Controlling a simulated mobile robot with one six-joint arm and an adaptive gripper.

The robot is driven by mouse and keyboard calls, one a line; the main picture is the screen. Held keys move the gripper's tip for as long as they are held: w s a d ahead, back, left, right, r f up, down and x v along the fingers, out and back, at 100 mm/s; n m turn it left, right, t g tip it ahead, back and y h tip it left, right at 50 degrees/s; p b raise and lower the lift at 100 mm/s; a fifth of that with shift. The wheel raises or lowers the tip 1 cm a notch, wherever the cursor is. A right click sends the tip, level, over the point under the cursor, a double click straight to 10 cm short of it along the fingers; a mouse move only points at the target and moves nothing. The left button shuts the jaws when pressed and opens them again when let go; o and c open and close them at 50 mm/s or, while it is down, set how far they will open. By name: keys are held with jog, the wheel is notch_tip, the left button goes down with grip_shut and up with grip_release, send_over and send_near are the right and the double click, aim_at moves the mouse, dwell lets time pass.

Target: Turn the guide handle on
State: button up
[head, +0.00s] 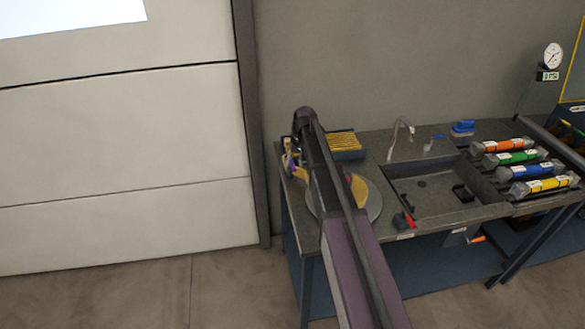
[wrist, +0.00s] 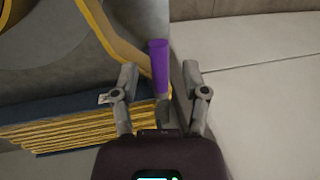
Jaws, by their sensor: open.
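A purple handle (wrist: 158,66) stands between the two fingers of my gripper (wrist: 160,72) in the wrist view. The fingers are open, one on each side, with a gap showing around the handle. Below the purple grip is a short grey stem (wrist: 163,108). A yellow curved part (wrist: 112,35) lies to its left. In the head view a small purple piece (head: 287,160) shows at the left end of the workbench (head: 405,230), beside my arm. My gripper cannot be made out there, and my arm hides part of the area.
A blue tray with a yellow pleated stack (wrist: 85,130) lies left of my gripper in the wrist view. A pale wall panel (wrist: 260,80) is on the right. The bench also holds a round disc (head: 373,200), a sunken tray and several coloured cylinders (head: 517,157).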

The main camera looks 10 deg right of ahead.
jog(key=shift+a+f, duration=0.1)
jog(key=shift+f, duration=0.2)
grip_shut()
jog(key=shift+a, duration=0.1)
